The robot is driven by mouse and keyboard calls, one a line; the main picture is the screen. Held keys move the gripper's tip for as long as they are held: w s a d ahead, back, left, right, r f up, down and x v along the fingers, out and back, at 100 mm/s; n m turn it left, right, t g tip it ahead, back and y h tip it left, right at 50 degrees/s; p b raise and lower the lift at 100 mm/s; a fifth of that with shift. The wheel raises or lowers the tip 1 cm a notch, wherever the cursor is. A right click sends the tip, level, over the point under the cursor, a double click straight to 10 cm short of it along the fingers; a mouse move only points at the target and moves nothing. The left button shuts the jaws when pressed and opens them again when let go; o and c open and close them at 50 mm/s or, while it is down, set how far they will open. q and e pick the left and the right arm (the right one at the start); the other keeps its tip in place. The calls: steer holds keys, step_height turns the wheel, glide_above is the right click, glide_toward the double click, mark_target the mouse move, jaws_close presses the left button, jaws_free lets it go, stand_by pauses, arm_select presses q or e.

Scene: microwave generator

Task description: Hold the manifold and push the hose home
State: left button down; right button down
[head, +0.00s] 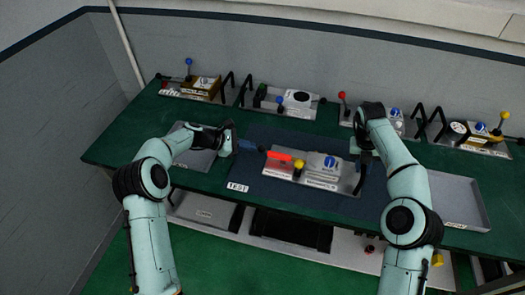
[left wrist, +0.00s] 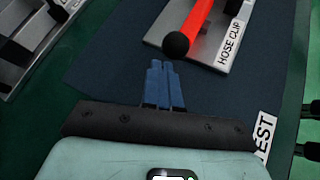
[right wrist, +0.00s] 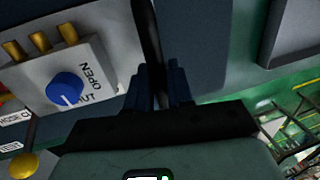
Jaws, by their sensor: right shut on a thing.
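The manifold (head: 325,166) is a grey block with a blue knob on a plate at the mat's middle. In the right wrist view the manifold (right wrist: 88,58) shows brass nozzles and OPEN and SHUT marks beside the knob. My right gripper (head: 362,164) is shut on the black handle (right wrist: 148,35) at the plate's right end. A red bar (head: 280,156) with a black ball end lies by the HOSE CLIP label (left wrist: 231,38) at the plate's left. My left gripper (left wrist: 164,72) is shut and empty, its blue fingertips just short of the black ball (left wrist: 176,44). I cannot make out the hose.
A yellow ball (head: 298,164) stands on the plate near the red bar. Blue mat (head: 265,184) lies bare in front, beside the TEST label (head: 237,187). Grey trays (head: 464,197) and (head: 190,158) flank it. Several other units with handles line the table's back.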

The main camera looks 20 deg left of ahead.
arm_select(q)
steer(key=shift+d, duration=0.25)
arm_select(e)
steer(key=shift+s+a+f, duration=0.1)
steer(key=shift+a+f, duration=0.05)
steer(key=shift+f, duration=0.15)
